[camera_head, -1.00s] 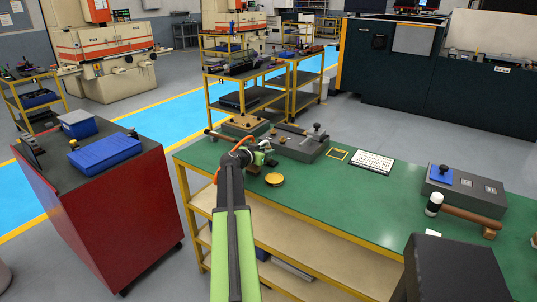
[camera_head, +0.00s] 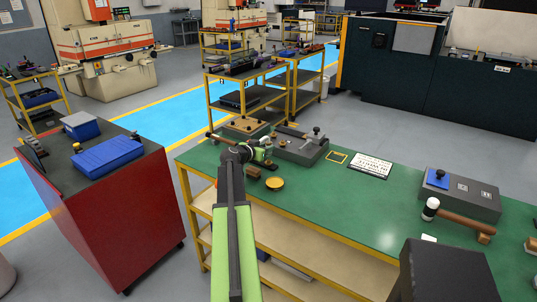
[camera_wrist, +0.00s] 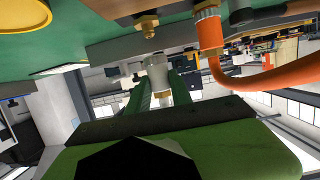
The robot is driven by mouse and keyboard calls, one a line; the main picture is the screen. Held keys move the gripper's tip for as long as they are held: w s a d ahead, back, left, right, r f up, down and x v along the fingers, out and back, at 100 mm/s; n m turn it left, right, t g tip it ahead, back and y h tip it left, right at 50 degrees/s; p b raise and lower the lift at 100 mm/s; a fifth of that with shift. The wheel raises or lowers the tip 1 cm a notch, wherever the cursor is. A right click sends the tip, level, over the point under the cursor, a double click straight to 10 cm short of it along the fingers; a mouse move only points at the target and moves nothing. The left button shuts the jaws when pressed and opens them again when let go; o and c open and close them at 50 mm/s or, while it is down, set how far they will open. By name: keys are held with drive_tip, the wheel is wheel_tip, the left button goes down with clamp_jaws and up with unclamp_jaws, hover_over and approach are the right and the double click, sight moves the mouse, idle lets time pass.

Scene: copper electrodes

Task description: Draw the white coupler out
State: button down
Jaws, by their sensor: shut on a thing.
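In the wrist view, the pale grey-white coupler (camera_wrist: 157,73) is a short cylinder with a brass end. My gripper (camera_wrist: 159,88) is shut on it, with one green finger on each side. A brass fitting (camera_wrist: 148,25) on the grey block shows just above the coupler in the picture, and a narrow gap seems to lie between them. In the head view, my gripper (camera_head: 264,154) is over the green bench beside the grey fixture (camera_head: 300,148); the coupler is too small to make out there.
The green bench (camera_head: 340,205) also holds a round yellow dish (camera_head: 275,183), a small brown block (camera_head: 253,171), a printed card (camera_head: 370,166) and a mallet (camera_head: 455,217). A red cabinet (camera_head: 110,210) stands at left. The bench middle is clear.

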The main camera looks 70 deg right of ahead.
wheel_tip(320, 180, up, 5)
drive_tip(key=p, duration=0.4)
drive_tip(key=shift+f, duration=0.1)
